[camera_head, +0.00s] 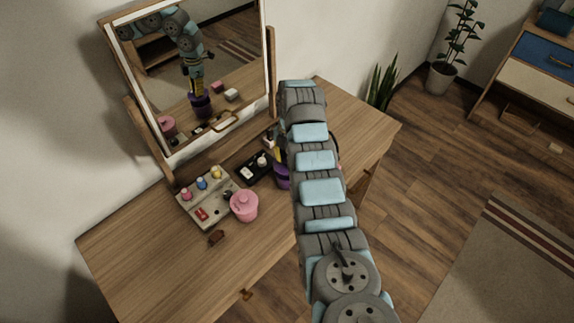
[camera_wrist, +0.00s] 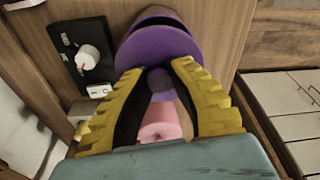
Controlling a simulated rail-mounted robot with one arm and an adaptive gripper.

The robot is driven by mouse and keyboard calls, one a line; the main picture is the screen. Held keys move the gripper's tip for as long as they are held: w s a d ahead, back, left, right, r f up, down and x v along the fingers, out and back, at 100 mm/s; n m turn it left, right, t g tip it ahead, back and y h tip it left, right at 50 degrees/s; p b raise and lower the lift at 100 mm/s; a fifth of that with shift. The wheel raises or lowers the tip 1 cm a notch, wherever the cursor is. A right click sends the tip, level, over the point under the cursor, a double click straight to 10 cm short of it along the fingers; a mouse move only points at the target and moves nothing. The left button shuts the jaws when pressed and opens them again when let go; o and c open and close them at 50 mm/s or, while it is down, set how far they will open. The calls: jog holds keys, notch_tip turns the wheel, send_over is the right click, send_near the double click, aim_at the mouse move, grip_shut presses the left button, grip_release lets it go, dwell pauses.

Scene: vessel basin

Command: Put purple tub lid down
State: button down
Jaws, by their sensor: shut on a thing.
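My gripper (camera_wrist: 158,74) has two yellow ridged fingers, shut on the knob of the purple tub lid (camera_wrist: 157,48) in the wrist view. The lid's disc lies just beyond the fingertips. Behind it shows the purple tub (camera_wrist: 158,13), with a dark gap between lid and tub; I cannot tell whether they touch. In the head view my arm hides most of the gripper; a yellow finger and a bit of purple (camera_head: 283,178) show at its left edge. The mirror reflects the gripper above the purple tub.
A pink lidded tub (camera_head: 244,205) stands left of my arm, also in the wrist view (camera_wrist: 162,122). The front-left wooden tabletop (camera_head: 150,255) is clear.

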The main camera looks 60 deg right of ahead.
aim_at(286, 161)
notch_tip(286, 161, up, 5)
jog(key=shift+r+p, duration=0.1)
jog(key=shift+p, duration=0.65)
jog(key=shift+s+r+p, duration=0.1)
jog(key=shift+r+p, duration=0.3)
jog(key=shift+p, duration=0.15)
jog(key=s+a+f+m+p, duration=0.1)
jog(key=s+a+m+p, duration=0.1)
jog(key=s+a+p, duration=0.55)
jog(key=s+a+f+m+p, duration=0.1)
jog(key=s+a+m+p, duration=0.3)
jog(key=s+p, duration=0.6)
jog(key=shift+n+t, duration=0.3)
jog(key=shift+n, duration=0.4)
jog(key=w+d+f+b, duration=0.2)
jog(key=b, duration=0.2)
jog(key=w+d+f+b, duration=0.2)
jog(key=d+b, duration=0.1)
jog(key=b, duration=0.1)
jog(key=w+d+f+b, duration=0.2)
jog(key=f+b, duration=0.1)
jog(key=shift+d+b, duration=0.4)
jog(key=shift+d+r+p, duration=0.2)
jog(key=shift+p, duration=0.35)
jog(key=shift+w+d+f, duration=0.4)
jog(key=shift+d+f, duration=0.1)
jog(key=shift+f, duration=0.25)
jog(key=shift+w+d+f, duration=0.35)
jog(key=shift+d+f, duration=0.1)
jog(key=shift+f, duration=0.25)
